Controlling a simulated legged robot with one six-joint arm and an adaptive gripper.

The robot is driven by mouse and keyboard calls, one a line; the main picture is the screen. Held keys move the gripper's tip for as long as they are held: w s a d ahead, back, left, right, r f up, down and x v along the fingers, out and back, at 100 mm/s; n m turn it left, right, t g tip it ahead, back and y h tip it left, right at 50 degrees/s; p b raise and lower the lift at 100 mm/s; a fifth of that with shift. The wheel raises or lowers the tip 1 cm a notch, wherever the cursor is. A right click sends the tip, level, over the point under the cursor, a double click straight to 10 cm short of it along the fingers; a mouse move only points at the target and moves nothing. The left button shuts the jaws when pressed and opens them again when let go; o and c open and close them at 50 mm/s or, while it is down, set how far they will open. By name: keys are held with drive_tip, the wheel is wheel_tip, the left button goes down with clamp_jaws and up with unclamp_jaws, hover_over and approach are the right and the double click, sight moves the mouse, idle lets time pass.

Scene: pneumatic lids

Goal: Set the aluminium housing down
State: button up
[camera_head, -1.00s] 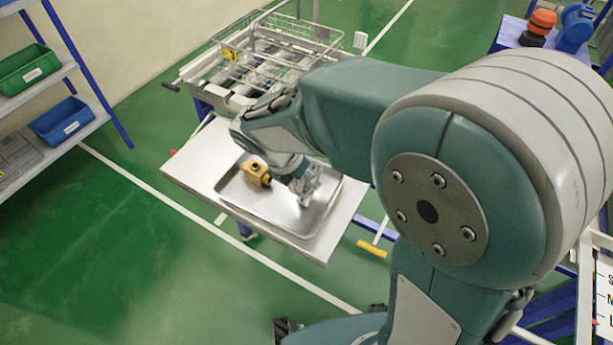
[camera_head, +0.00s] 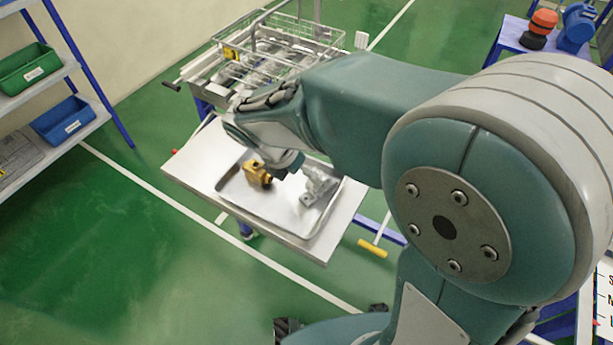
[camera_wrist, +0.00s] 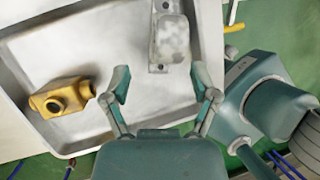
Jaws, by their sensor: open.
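The aluminium housing (camera_head: 317,184), a grey cast block, rests in the right part of a shallow metal tray (camera_head: 262,211). In the wrist view the housing (camera_wrist: 170,38) lies beyond my open fingertips, apart from them. My gripper (camera_wrist: 163,88) is open and empty, with the tray floor showing between its two fingers. In the head view my gripper is mostly hidden behind my arm. A yellow brass-like fitting (camera_head: 257,174) lies in the tray left of the housing; it also shows in the wrist view (camera_wrist: 62,97).
The tray stands on a light table (camera_head: 196,164). Behind it is a wire basket (camera_head: 290,38) on a metal frame. A shelf with green (camera_head: 28,68) and blue bins (camera_head: 63,121) is at left. An orange and black object (camera_head: 539,28) stands at the upper right.

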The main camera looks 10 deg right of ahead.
drive_tip(key=v, duration=1)
drive_tip(key=s+d+m+t+y, duration=0.2)
drive_tip(key=s+d+m, duration=0.4)
drive_tip(key=m, duration=0.7)
drive_tip(key=s+d+r+m+t+y, duration=0.1)
drive_tip(key=s+d+m, duration=0.5)
drive_tip(key=m, duration=0.8)
drive_tip(key=shift+d+t+y, duration=0.6)
drive_tip(key=shift+d+y, duration=0.3)
drive_tip(key=shift+d, duration=0.25)
drive_tip(key=shift+d, duration=0.15)
